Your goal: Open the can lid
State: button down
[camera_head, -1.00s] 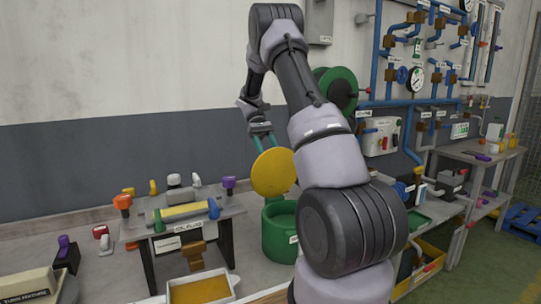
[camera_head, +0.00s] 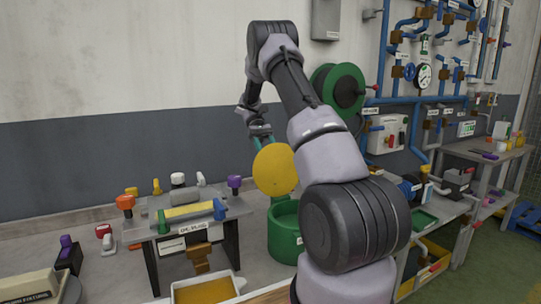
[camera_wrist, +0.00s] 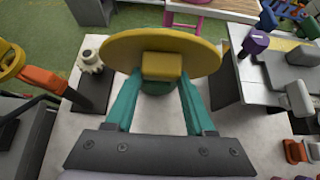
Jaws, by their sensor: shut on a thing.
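A green can (camera_head: 283,243) stands on the bench, right of the small grey table in the head view. Its round yellow lid (camera_head: 274,170) is tipped up, nearly upright, above the can's back rim, and the can's mouth shows open. My gripper (camera_head: 260,138) is behind the top of the lid. In the wrist view, the teal fingers of my gripper (camera_wrist: 161,76) are shut on the yellow block handle (camera_wrist: 162,66) of the lid (camera_wrist: 120,47). The lid hides most of the can there. Any hinge is hidden.
The grey table (camera_head: 190,229) at left carries several coloured handles and a yellow bar. A white tray with yellow inside (camera_head: 203,290) sits in front. A green reel (camera_head: 340,87) and blue pipes are on the wall behind. My arm covers the bench right of the can.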

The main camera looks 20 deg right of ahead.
jog(key=shift+c, duration=1.2)
grip_release()
jog(key=shift+s, duration=0.1)
notch_tip(320, 180, up, 10)
